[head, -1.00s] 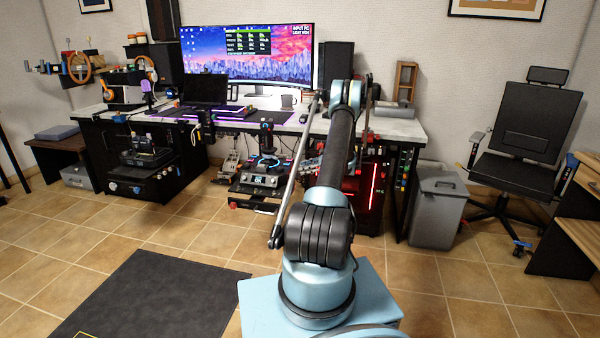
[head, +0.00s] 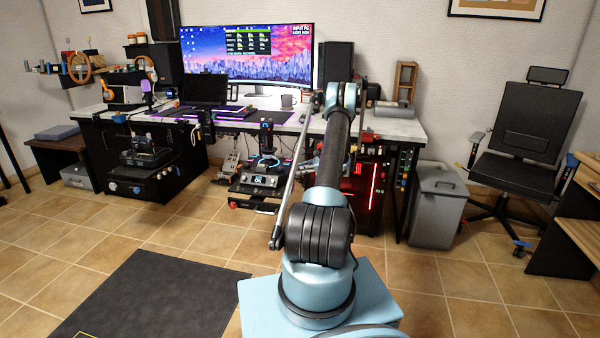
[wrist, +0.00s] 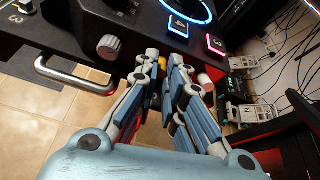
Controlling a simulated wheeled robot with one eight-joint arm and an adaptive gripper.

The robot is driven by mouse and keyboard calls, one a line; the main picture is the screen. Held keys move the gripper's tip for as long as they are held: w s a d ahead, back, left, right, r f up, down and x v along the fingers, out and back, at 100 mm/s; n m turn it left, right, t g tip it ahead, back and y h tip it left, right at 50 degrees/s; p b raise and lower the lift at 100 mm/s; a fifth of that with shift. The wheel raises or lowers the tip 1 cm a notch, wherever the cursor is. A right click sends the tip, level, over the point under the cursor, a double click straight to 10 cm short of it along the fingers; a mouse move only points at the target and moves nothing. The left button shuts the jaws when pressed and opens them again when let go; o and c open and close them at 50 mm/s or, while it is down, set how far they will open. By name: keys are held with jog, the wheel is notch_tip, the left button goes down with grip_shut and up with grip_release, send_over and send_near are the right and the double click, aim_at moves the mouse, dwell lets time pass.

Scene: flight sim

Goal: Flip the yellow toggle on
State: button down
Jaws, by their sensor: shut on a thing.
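A small yellow piece, apparently the yellow toggle (wrist: 155,73), shows between my fingertips at the front edge of the black control panel (wrist: 75,28) in the wrist view. Most of it is hidden by the fingers, so its position, on or off, cannot be told. My gripper (wrist: 161,68) is closed around this piece, its blue-grey fingers pointing at the panel edge. In the head view, the black control unit (head: 262,180) stands in front of the desk, left of my arm. The toggle cannot be made out there.
A grey knob (wrist: 109,46), a metal handle (wrist: 72,75) and a blue-ringed button (wrist: 180,24) are close to the fingers. A red-white cylinder (wrist: 206,82) is just right of them. Cables and white boxes (wrist: 245,113) lie further right. The tiled floor (head: 205,235) is clear.

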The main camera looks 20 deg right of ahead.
jog(key=shift+w+a+r+g+h, duration=0.1)
jog(key=shift+a+r+g+h, duration=0.2)
jog(key=shift+h, duration=0.4)
jog(key=shift+w+a+r+g+h, duration=0.1)
jog(key=shift+r+g+h, duration=0.3)
jog(key=shift+h, duration=0.3)
jog(key=c, duration=1.6)
grip_release()
jog(key=shift+c, duration=0.2)
jog(key=shift+d, duration=0.1)
jog(key=v, duration=1.2)
jog(key=shift+f, duration=0.15)
